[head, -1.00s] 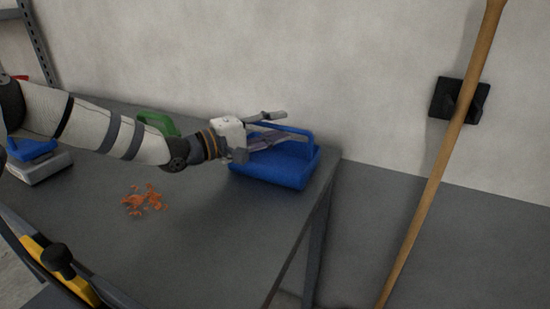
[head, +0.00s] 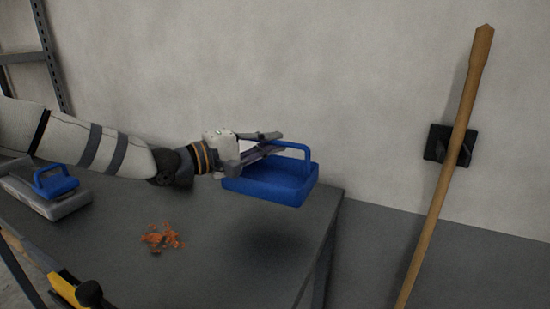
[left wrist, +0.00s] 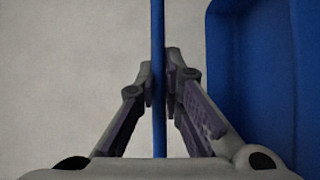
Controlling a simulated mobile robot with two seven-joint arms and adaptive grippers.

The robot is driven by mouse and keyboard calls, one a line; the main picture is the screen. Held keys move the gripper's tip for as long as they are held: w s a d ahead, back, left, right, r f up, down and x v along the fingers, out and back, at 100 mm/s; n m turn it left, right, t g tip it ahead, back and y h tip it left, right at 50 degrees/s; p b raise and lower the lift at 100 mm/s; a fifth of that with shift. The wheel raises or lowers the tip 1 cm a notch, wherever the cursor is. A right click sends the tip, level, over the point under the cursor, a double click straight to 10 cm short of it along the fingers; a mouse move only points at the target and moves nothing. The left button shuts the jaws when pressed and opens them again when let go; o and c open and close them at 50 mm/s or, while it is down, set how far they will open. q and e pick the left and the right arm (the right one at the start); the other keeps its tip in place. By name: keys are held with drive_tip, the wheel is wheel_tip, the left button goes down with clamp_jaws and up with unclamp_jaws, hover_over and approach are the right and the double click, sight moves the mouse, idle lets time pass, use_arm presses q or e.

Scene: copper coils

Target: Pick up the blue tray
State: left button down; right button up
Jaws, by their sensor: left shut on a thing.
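The blue tray (head: 270,184) is an open box with a tall handle bar. In the head view it hangs above the right end of the grey table, with a shadow on the table below it. My left gripper (head: 275,143) is at the tray's handle, its fingers reaching in from the left. In the left wrist view the fingers (left wrist: 160,85) are closed around the thin blue handle bar (left wrist: 158,35), and the tray's body (left wrist: 258,60) shows at the right. My right gripper is not in view.
Copper-coloured coils (head: 162,238) lie in a small heap on the grey table (head: 215,270). A wooden pole (head: 445,180) leans by a black wall bracket (head: 450,145) at the right.

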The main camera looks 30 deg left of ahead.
use_arm(q)
drive_tip(key=s+a+r, duration=0.1)
drive_tip(key=s+r, duration=0.3)
drive_tip(key=s, duration=0.4)
drive_tip(key=shift+s+b, duration=0.35)
drive_tip(key=shift+s, duration=0.05)
